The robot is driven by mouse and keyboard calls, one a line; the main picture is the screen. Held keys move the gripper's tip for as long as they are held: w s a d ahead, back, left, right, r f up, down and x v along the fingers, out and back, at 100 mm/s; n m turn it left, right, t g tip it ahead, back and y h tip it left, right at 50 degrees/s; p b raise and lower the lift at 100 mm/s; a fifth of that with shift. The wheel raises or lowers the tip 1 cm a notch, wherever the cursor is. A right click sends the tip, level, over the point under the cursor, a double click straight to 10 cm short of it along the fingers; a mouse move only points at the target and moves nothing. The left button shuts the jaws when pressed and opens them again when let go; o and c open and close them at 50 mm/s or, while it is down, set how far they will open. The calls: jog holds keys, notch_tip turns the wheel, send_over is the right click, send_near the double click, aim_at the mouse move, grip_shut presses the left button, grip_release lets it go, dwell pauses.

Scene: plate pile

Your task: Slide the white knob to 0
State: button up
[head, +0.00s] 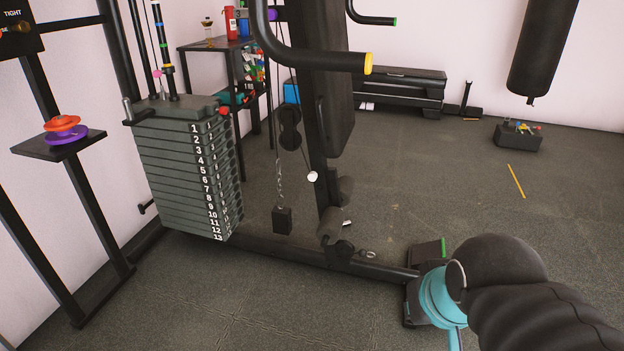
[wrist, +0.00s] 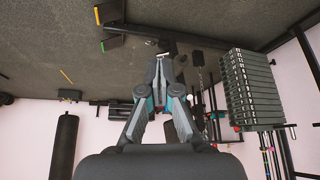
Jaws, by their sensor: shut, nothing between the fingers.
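A small white knob (head: 312,176) shows in the head view on the front of the dark upright frame of the weight machine. Its scale and a 0 mark are not legible. My gripper (wrist: 164,66) is shut and empty in the wrist view, its fingertips together over the floor and the machine's base. In the head view only a teal part of my gripper (head: 440,298) shows at the lower right, and the fingertips are out of frame. It is apart from the knob, lower and to the right.
A numbered weight stack (head: 190,170) stands left of the upright. A side stand (head: 58,146) holds orange and purple discs. A black padded lever with a yellow end (head: 368,63) juts out above. A black base foot (head: 428,254) lies near my arm. Floor at right is mostly clear.

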jog(key=o, duration=0.4)
jog(key=shift+a, duration=0.1)
jog(key=o, duration=0.4)
jog(key=shift+w+a+f, duration=0.1)
jog(key=shift+a+f, duration=0.1)
jog(key=shift+c, duration=0.2)
jog(key=shift+o, duration=1.1)
jog(key=w+a+f+n+g, duration=0.1)
jog(key=w+a+f+g, duration=0.2)
jog(key=f, duration=0.2)
jog(key=shift+a+f, duration=0.15)
jog(key=w+a+f+t+y, duration=0.1)
jog(key=w+a+f+t, duration=0.1)
jog(key=w+a+f, duration=0.8)
jog(key=w+a+f+t, duration=0.2)
jog(key=w+a+f, duration=0.3)
jog(key=w, duration=0.8)
jog(key=w+a+f+t+y, duration=0.1)
jog(key=w+a+f+t, duration=0.1)
jog(key=w+a+f, duration=0.8)
jog(key=m+t+h, duration=0.3)
jog(key=t+h, duration=0.4)
jog(key=t, duration=0.2)
send_near(312, 178)
jog(key=p+x, duration=0.1)
jog(key=x, duration=0.8)
jog(key=shift+w+d+p, duration=0.1)
jog(key=shift+w+p, duration=0.25)
jog(key=shift+w, duration=0.05)
